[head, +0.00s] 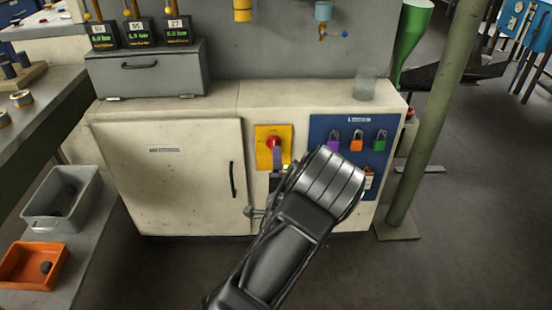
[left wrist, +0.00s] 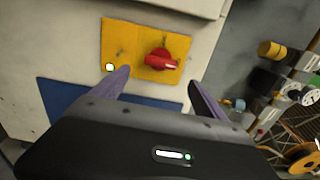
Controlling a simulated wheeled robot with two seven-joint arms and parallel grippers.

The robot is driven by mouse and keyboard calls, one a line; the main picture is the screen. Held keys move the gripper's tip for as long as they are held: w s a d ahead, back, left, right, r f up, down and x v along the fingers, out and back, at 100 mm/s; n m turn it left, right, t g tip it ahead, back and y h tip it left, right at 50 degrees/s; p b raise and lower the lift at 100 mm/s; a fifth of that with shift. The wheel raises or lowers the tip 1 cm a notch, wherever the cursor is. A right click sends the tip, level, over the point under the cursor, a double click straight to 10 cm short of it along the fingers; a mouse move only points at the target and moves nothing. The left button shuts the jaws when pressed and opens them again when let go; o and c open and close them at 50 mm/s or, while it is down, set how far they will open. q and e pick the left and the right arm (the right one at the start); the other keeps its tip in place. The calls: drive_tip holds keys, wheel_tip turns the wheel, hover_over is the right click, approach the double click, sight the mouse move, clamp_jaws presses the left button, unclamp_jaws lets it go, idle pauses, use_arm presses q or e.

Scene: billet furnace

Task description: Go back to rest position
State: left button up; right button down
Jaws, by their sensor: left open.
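My left gripper (head: 277,168) is in front of the cabinet's yellow switch plate (head: 262,134), with the arm reaching up from the bottom of the head view. In the left wrist view its two purple-grey fingers (left wrist: 158,80) are apart with nothing between them. The red rotary switch (head: 272,142) sits just beyond the fingertips; it also shows in the left wrist view on the yellow plate (left wrist: 130,47). Whether a finger touches the plate, I cannot tell. A small lit green-white lamp (left wrist: 110,67) is near the left finger. My right gripper is not in view.
A white cabinet (head: 170,185) with a door handle stands ahead. Its blue board (head: 325,127) holds purple, orange and green padlocks. A glass jar (head: 366,84) stands on top. A green post (head: 432,120) is at right. Bins (head: 35,265) sit at left. Floor at lower right is clear.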

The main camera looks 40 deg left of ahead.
use_arm(q)
drive_tip(key=shift+s, duration=0.1)
idle(0.6)
drive_tip(key=s+d+f+n+g+h, duration=0.2)
drive_tip(key=s+d+f+n, duration=0.15)
drive_tip(key=f, duration=0.35)
drive_tip(key=s+d+f+n+g+h, duration=0.2)
drive_tip(key=s+d+f+g+h, duration=0.1)
drive_tip(key=d+f, duration=0.3)
drive_tip(key=s+d+f+n+g+h, duration=0.2)
drive_tip(key=s+d+f+n, duration=0.15)
drive_tip(key=f, duration=0.45)
drive_tip(key=s+d+f+n+g+h, duration=0.1)
drive_tip(key=s+d+f+g+h, duration=0.25)
drive_tip(key=s+d, duration=0.45)
drive_tip(key=s+d+f+n+g+h, duration=0.1)
drive_tip(key=s+d+f+g+h, duration=0.1)
drive_tip(key=s+d+f, duration=0.4)
drive_tip(key=s+d+r+n+g+h, duration=0.1)
drive_tip(key=s+d+r, duration=0.15)
drive_tip(key=d, duration=0.25)
drive_tip(key=s+d+r+h, duration=0.2)
drive_tip(key=s+d, duration=0.2)
drive_tip(key=d, duration=0.1)
wheel_tip(320, 180, up, 21)
drive_tip(key=p, duration=2.1)
drive_tip(key=shift+a+n, duration=0.3)
drive_tip(key=shift+a, duration=0.1)
